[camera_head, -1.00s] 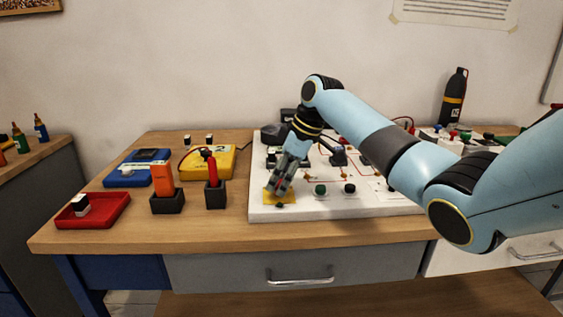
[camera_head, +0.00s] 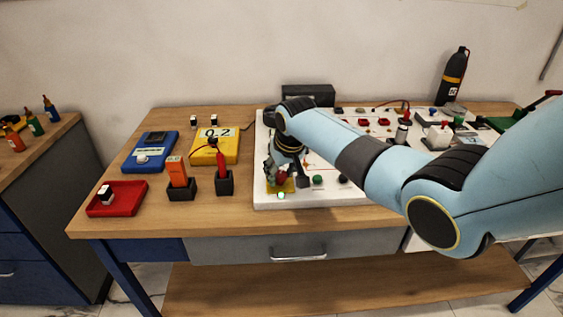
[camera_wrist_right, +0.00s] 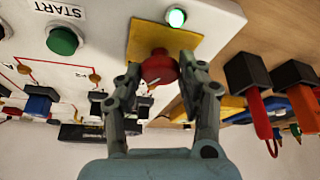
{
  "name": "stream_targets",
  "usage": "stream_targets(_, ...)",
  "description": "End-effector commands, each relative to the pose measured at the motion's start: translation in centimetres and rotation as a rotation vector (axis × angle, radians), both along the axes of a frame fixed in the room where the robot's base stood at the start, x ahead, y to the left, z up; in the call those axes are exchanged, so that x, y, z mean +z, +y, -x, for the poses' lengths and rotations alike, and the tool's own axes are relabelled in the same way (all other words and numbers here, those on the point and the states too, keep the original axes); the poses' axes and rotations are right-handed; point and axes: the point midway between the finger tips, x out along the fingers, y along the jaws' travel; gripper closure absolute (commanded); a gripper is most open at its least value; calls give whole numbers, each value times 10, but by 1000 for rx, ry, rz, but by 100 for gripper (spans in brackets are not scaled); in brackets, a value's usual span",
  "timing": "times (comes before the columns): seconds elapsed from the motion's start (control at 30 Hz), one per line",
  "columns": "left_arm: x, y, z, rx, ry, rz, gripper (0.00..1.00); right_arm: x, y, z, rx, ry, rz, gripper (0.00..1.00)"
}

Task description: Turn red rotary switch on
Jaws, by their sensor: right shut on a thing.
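The red rotary switch (camera_wrist_right: 159,68) sits on a yellow plate (camera_wrist_right: 150,38) at a corner of the white panel (camera_wrist_right: 215,15). In the head view the switch (camera_head: 282,177) is partly hidden by my right gripper (camera_head: 279,174). In the right wrist view my right gripper (camera_wrist_right: 160,72) is shut on the switch, one finger on each side. A small lamp (camera_wrist_right: 176,17) beside the switch glows pale green, and it also shows lit in the head view (camera_head: 281,195). My left gripper is not in view.
A green START button (camera_wrist_right: 63,40) is close to the switch. A black holder with a red probe (camera_head: 224,182), an orange device (camera_head: 177,172) in its holder and a red tray (camera_head: 117,198) stand left of the panel. The wooden table front (camera_head: 200,222) is clear.

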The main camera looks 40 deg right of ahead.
Motion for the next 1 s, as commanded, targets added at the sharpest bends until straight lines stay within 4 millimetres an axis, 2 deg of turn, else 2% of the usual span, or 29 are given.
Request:
stream_targets(0.1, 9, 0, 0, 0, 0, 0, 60, 3, 2, -1, -92, -1, -1, 93)
stream_targets(0.43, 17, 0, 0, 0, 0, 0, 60, 2, 3, -2, -279, -3, -2, 93)
stream_targets(1.0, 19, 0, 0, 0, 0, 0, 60, 1, 2, -2, -344, -4, -1, 93)
